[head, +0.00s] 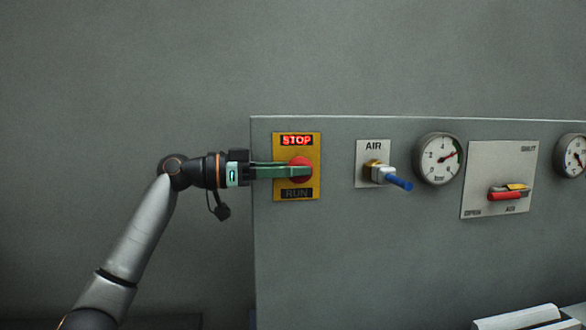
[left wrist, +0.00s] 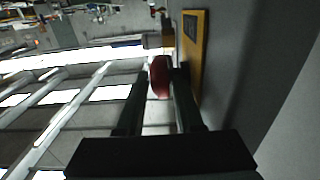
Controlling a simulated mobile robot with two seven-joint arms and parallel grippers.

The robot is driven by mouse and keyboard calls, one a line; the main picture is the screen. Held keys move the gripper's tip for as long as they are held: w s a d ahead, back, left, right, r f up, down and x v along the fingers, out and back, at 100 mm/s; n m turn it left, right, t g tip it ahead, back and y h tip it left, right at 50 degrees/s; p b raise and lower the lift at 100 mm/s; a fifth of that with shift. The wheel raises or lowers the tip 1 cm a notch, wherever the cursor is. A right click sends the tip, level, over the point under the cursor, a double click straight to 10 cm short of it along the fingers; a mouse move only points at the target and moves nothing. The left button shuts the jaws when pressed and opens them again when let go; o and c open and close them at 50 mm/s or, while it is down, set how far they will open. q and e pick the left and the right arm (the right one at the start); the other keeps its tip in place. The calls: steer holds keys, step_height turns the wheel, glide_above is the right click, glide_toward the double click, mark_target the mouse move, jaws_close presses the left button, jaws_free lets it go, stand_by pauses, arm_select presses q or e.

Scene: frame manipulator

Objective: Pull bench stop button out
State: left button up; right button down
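The red stop button (head: 299,168) sits on a yellow plate (head: 311,152) near the left edge of the grey panel. The plate has a lit red STOP sign (head: 296,140) above the button and a dark RUN sign (head: 297,193) below. My left gripper (head: 296,169) reaches in from the left, its green fingers at the button. In the left wrist view the red cap (left wrist: 160,78) fills the gap between the fingers, one finger in front and the other on the side of the yellow plate (left wrist: 195,45). The cap's far side is hidden. My right gripper is not in view.
Right of the button are an AIR valve with a blue handle (head: 398,183), a round gauge (head: 438,158), a plate with a red-handled lever (head: 507,194) and another gauge (head: 574,156). Left of the panel, the wall is bare. A white object (head: 528,318) is at the bottom right.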

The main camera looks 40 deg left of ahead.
arm_select(q)
jaws_close()
stand_by(1.2)
